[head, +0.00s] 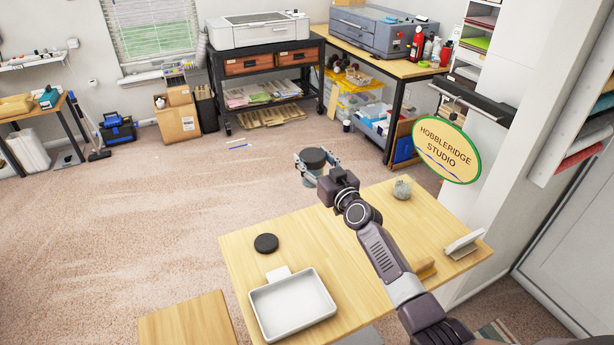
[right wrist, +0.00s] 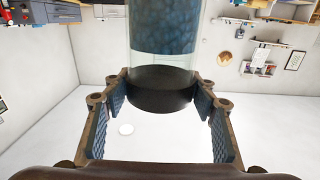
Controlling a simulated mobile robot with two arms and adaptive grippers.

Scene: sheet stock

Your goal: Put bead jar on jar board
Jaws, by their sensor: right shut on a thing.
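The bead jar (right wrist: 165,28) is clear, with blue contents and a black end cap. In the right wrist view the cap sits between the two finger pads. In the head view its dark round top (head: 314,157) shows in my right gripper (head: 314,168), which is shut on it. The gripper holds it beyond the far edge of the wooden table (head: 330,235), apart from the tabletop. I cannot tell for sure which thing is the jar board; a wooden piece (head: 426,270) on the table is partly hidden by my right arm. My left gripper is out of view.
On the table are a black disc (head: 266,243), a white tray (head: 255,305), a grey lump (head: 402,188) and a small white stand (head: 464,243). An oval sign (head: 446,150) hangs at the right. A lower wooden surface (head: 187,322) is at bottom left. The table's middle looks clear.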

